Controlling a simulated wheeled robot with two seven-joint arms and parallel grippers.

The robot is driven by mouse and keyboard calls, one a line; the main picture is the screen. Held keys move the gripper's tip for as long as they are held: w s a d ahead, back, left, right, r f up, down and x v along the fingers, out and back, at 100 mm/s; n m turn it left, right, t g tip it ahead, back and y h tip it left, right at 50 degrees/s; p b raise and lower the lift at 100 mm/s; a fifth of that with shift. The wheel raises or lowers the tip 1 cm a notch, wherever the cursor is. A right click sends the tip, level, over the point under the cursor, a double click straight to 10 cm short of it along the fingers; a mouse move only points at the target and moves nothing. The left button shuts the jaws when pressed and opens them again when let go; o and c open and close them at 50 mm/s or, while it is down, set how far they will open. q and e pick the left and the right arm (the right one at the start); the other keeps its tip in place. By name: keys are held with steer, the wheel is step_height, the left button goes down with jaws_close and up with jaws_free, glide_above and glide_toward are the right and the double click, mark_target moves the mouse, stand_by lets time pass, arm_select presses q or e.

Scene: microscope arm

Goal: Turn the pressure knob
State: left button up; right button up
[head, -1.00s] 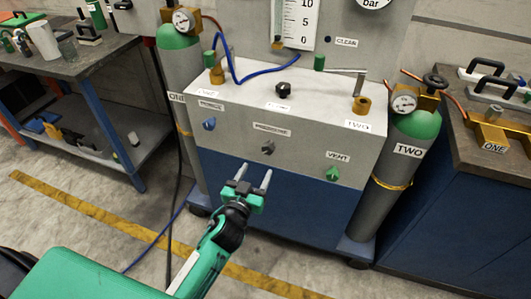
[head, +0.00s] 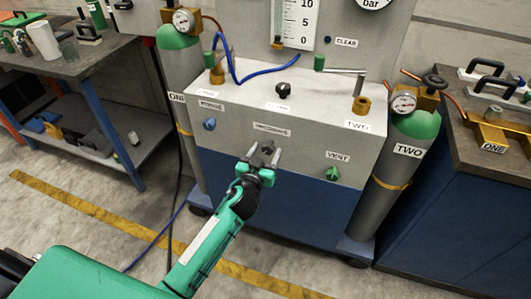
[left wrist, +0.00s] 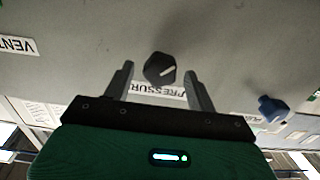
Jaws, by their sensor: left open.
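The pressure knob (left wrist: 160,69) is dark grey with a white mark, on the grey front panel beside its PRESSURE label (left wrist: 160,88). In the head view the knob (head: 267,147) shows just at the fingertips of my left gripper (head: 262,157). In the left wrist view my left gripper (left wrist: 158,78) is open, with one finger on each side of the knob. Gaps show between the knob and both fingers there; I cannot tell how deep the knob sits between them. My right gripper is not in view.
A blue knob (head: 209,124) is left of the pressure knob and a green VENT knob (head: 332,174) is right of it. Gas cylinders (head: 181,80) and (head: 407,150) flank the cabinet (head: 275,200). Benches (head: 70,62) stand left and right.

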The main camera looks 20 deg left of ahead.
arm_select(q)
steer(key=c, duration=1)
